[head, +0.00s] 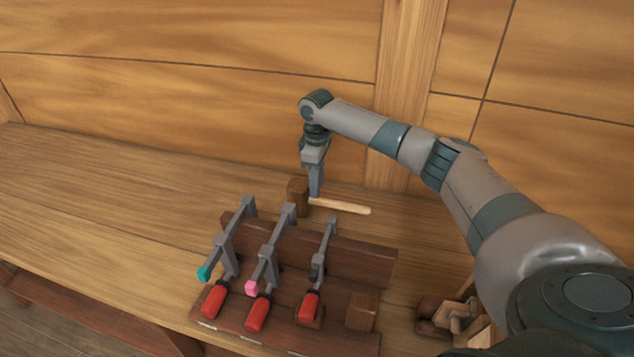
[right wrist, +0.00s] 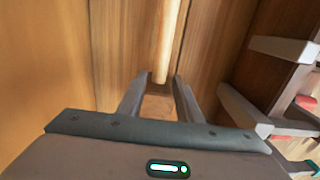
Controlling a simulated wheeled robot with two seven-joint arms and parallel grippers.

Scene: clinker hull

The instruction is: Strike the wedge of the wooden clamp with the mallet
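The mallet lies on the bench behind the clamp rack. In the head view its dark wooden head (head: 297,196) is at left and its pale handle (head: 345,206) points right. My right gripper (head: 315,193) points down over the handle close to the head. In the right wrist view, the right gripper's fingers (right wrist: 160,82) are apart, with the pale handle (right wrist: 168,35) in line with the gap. Contact cannot be told. A wooden assembly (head: 455,317), probably the wooden clamp, stands at lower right, partly hidden by my right arm. Its wedge cannot be made out clearly. My left gripper is not in view.
A dark wooden rack (head: 345,255) holds grey bar clamps with red handles (head: 258,312) in front of the mallet. A small wooden block (head: 362,312) sits at its right end. The bench (head: 110,200) is clear at left. A plank wall (head: 200,90) rises behind.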

